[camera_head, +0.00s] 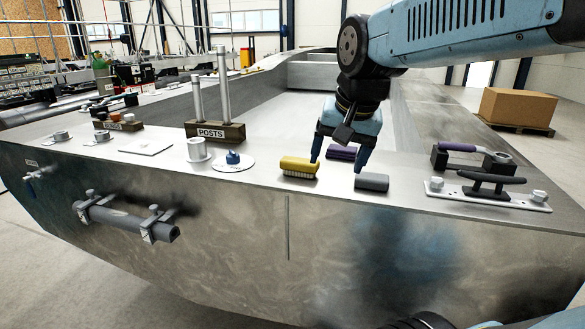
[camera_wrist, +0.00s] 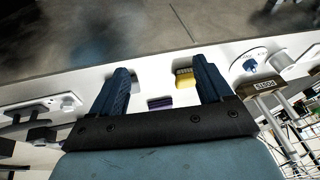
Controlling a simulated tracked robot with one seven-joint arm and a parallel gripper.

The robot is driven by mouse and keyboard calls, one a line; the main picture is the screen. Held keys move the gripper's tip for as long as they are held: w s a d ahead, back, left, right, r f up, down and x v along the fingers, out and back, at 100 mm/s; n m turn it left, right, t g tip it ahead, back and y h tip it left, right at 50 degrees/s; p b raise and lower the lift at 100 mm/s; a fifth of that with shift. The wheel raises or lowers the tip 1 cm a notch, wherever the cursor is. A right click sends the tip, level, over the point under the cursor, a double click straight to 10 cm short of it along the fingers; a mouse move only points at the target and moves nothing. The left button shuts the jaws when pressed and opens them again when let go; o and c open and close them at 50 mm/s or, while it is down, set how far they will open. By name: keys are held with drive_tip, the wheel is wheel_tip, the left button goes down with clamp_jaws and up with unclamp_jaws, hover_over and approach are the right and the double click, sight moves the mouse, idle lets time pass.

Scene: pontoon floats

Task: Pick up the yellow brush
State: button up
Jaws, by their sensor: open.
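The yellow brush (camera_head: 299,167) lies on the metal deck near its front edge in the head view. It also shows in the wrist view (camera_wrist: 185,79), partly hidden behind one finger. My gripper (camera_head: 338,167) is open and empty, pointing down, just right of the yellow brush. Its two fingers also show in the wrist view (camera_wrist: 162,88). A grey brush-like block (camera_head: 371,182) lies by the right finger. A purple one (camera_head: 341,152) lies behind the gripper, partly hidden by it, and appears between the fingers in the wrist view (camera_wrist: 160,102).
A wooden block labelled POSTS (camera_head: 215,132) holds two upright posts to the left. A round plate with a blue knob (camera_head: 233,160) lies left of the yellow brush. A cleat on a white plate (camera_head: 488,188) and a purple-handled tool (camera_head: 470,150) are to the right.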

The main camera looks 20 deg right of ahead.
drive_tip(key=w+r+m+g, duration=0.2)
drive_tip(key=w+r+m, duration=0.1)
drive_tip(key=w+m, duration=0.7)
drive_tip(key=m+g, duration=0.2)
drive_tip(key=m, duration=0.8)
hover_over(303, 160)
wheel_tip(303, 160, down, 2)
drive_tip(key=f, duration=0.8)
drive_tip(key=shift+w+a, duration=0.25)
drive_tip(key=shift+s+d+f, duration=0.1)
drive_tip(key=shift+f, duration=1.25)
drive_tip(key=shift+s+d+f, duration=0.1)
drive_tip(key=shift+f, duration=1.2)
drive_tip(key=shift+c, duration=0.4)
drive_tip(key=c, duration=1)
drive_tip(key=shift+r, duration=0.15)
